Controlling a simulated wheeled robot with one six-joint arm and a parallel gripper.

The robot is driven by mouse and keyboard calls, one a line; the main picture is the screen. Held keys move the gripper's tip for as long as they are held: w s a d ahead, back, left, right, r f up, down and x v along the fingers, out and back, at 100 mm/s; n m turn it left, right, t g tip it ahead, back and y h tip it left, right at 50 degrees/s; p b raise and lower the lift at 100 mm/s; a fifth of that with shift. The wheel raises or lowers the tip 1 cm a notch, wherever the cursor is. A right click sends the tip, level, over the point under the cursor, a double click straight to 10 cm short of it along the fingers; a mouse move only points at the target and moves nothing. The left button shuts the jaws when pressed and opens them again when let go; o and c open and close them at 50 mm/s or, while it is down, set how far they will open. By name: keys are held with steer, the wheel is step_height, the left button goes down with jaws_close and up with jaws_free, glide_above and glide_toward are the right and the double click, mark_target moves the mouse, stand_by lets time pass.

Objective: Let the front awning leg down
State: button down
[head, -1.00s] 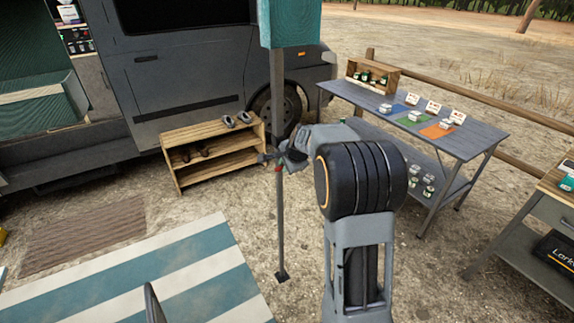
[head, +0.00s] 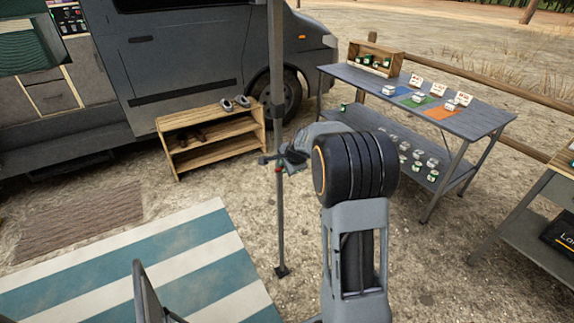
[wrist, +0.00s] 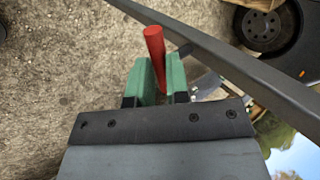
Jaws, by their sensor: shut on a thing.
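The front awning leg (head: 277,80) is a grey upright pole, with a thinner lower part (head: 281,225) ending in a small dark foot plate (head: 281,271). I cannot tell whether the foot touches the ground. A red lever (head: 278,170) sits on the leg near mid-height. In the wrist view the red lever (wrist: 154,48) stands between the green finger pads, and the grey leg (wrist: 225,62) runs diagonally past them. My gripper (wrist: 160,75) is shut on the lever.
A wooden shoe rack (head: 212,142) stands behind the leg by the grey van (head: 195,60). A table (head: 425,108) with jars and cards is at the right, before a wooden fence (head: 500,100). A striped mat (head: 150,265) lies at front left. Bare gravel surrounds the foot.

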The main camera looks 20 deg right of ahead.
steer(key=c, duration=1.1)
jaws_free()
steer(key=a+p+v, duration=0.1)
steer(key=v, duration=1.2)
steer(key=shift+d+r, duration=0.35)
steer(key=shift+d, duration=0.15)
steer(key=shift+s, duration=0.1)
